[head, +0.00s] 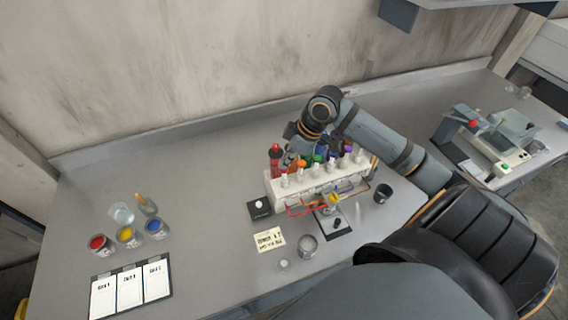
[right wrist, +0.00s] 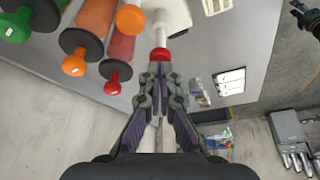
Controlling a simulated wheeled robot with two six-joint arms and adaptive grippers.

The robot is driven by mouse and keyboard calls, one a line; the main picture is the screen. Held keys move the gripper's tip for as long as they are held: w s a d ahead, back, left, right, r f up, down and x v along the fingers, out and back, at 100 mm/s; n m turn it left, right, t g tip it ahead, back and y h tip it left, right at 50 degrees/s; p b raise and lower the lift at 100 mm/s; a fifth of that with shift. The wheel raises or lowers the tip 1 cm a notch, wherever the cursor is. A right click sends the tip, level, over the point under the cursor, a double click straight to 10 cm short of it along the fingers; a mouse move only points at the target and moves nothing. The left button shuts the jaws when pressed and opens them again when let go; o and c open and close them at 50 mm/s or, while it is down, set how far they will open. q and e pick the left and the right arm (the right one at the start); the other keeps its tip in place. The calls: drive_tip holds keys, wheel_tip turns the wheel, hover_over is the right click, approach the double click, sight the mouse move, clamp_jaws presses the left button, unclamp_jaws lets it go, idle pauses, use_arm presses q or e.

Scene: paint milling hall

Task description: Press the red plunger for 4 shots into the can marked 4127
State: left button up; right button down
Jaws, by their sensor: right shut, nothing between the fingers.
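In the right wrist view a red plunger cap (right wrist: 160,54) on a pale stem sits at the tips of my right gripper (right wrist: 158,74). The gripper is shut and empty; I cannot tell whether it presses the cap. In the head view my right gripper (head: 288,160) is over the left end of the white dispenser (head: 325,187), near the red canister (head: 275,152). A grey open can (head: 307,245) and a dark can (head: 382,193) stand in front and to the right. I cannot read 4127 on any can. My left gripper is not in view.
Red (head: 98,243), yellow (head: 128,236) and blue (head: 156,228) paint cans stand at the left, behind white cards (head: 130,287). A small written note (head: 268,239) and a black pad (head: 260,208) lie before the dispenser.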

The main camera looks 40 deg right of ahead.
drive_tip(key=shift+f+b, duration=0.6)
drive_tip(key=shift+f, duration=0.55)
drive_tip(key=shift+r, duration=0.1)
wheel_tip(320, 180, up, 4)
drive_tip(key=p, duration=0.4)
drive_tip(key=shift+f, duration=0.35)
drive_tip(key=shift+f, duration=0.15)
